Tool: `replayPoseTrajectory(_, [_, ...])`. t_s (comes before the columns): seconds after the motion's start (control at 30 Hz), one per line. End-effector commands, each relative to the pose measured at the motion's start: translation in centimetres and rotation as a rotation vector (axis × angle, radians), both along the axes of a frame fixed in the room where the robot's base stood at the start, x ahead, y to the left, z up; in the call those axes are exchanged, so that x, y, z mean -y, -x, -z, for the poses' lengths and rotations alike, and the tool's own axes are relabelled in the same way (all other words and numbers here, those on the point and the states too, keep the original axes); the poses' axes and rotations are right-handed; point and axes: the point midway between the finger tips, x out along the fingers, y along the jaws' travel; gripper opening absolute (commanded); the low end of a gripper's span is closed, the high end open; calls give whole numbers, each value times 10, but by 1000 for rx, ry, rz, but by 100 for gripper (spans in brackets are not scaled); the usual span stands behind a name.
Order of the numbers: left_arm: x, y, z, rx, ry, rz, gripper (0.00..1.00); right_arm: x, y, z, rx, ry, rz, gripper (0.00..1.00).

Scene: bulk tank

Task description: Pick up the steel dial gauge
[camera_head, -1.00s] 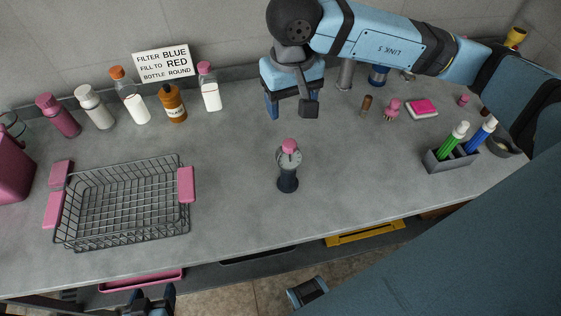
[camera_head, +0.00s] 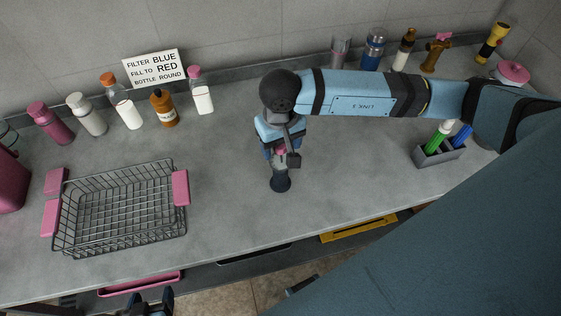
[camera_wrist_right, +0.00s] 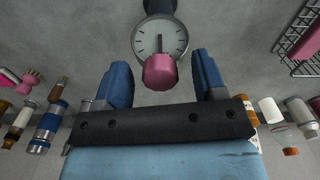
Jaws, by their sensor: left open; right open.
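The steel dial gauge (camera_wrist_right: 160,38) has a round white face, a pink knob on top and a dark base. In the head view it stands upright on the grey counter, its dark base (camera_head: 280,184) showing below my right gripper (camera_head: 281,157), which hides much of its upper part. In the right wrist view my right gripper (camera_wrist_right: 163,82) is open. Its two blue fingers lie on either side of the pink knob, with gaps between. The dial face is just beyond the fingertips. My left gripper (camera_head: 152,300) is open at the bottom edge, below the counter's front edge.
A wire basket (camera_head: 122,252) with pink handles stands at left. Several bottles (camera_head: 165,108) and a sign (camera_head: 154,67) line the back. A grey pen holder (camera_head: 440,155) is at right. The counter around the gauge is clear.

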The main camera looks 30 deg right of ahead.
Motion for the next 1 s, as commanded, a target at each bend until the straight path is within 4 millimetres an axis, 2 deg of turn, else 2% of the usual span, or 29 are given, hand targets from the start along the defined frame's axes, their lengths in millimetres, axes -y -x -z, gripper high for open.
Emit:
replayPoseTrajectory(0.17, [0, 0, -1, 3, 1, 0, 71, 0, 0, 0, 0, 0, 0, 64])
replayPoseTrajectory(0.4, [0, -1, -3, 6, 2, 0, 71, 0, 0, 0, 0, -1, 0, 9])
replayPoseTrajectory(0.43, [0, -1, -3, 6, 2, 0, 71, 0, 0, 0, 0, -1, 0, 2])
replayPoseTrajectory(0.47, [0, -1, -3, 6, 2, 0, 71, 0, 0, 0, 0, -1, 0, 0])
replayPoseTrajectory(0.8, [0, -1, -2, 5, 1, 0, 71, 0, 0, -3, 1, -1, 0, 0])
replayPoseTrajectory(1.0, [0, 0, 1, 3, 1, 0, 71, -1, -1, -21, 4, -3, 0, 0])
